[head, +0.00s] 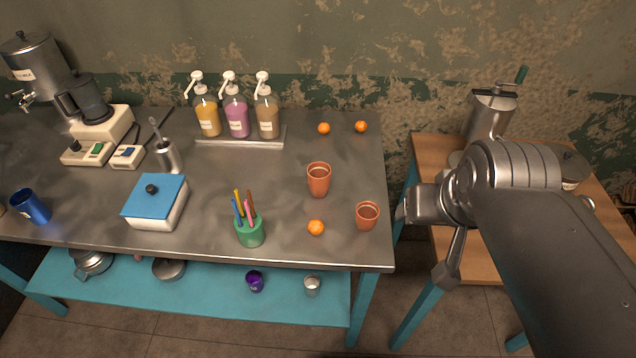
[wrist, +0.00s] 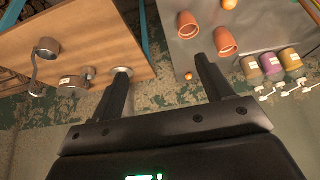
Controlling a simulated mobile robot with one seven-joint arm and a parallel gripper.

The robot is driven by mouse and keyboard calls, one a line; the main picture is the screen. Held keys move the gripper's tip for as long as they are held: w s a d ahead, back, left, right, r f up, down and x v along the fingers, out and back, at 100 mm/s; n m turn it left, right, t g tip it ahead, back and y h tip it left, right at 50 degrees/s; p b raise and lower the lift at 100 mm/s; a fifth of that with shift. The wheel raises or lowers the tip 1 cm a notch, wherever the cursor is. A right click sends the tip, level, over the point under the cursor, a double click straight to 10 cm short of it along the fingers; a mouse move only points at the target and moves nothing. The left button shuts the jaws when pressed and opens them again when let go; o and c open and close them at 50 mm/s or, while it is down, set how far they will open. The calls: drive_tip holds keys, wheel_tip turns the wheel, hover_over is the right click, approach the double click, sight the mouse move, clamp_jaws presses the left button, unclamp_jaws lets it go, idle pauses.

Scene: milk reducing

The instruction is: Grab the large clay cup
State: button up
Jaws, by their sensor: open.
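Two orange-brown clay cups stand upright on the metal table. The larger, taller clay cup (head: 318,180) is farther back and left; it also shows in the wrist view (wrist: 225,40). The smaller clay cup (head: 367,216) stands nearer the table's front right corner and shows in the wrist view (wrist: 187,25). My gripper (head: 424,242) is open and empty, right of both cups and beyond the table's right edge. In the wrist view its fingers (wrist: 162,64) are spread apart, with neither cup between them.
An orange (head: 316,228) lies in front of the large cup, and two more lie behind. A green pen holder (head: 249,230) and pump bottles (head: 237,113) stand left. A wooden table (head: 432,150) with metal vessels is at right, across a gap.

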drive_tip(key=shift+o, duration=0.6)
drive_tip(key=shift+w, duration=0.1)
drive_tip(key=g, duration=0.1)
hover_over(319, 174)
drive_tip(key=s, duration=0.6)
wheel_tip(319, 174, down, 11)
drive_tip(key=shift+y, duration=0.4)
drive_tip(key=shift+d+x, duration=0.2)
drive_tip(key=shift+x, duration=2.55)
drive_tip(key=shift+d+x, duration=0.15)
drive_tip(key=shift+x, duration=2.6)
drive_tip(key=shift+s, duration=0.1)
drive_tip(key=shift+c, duration=0.3)
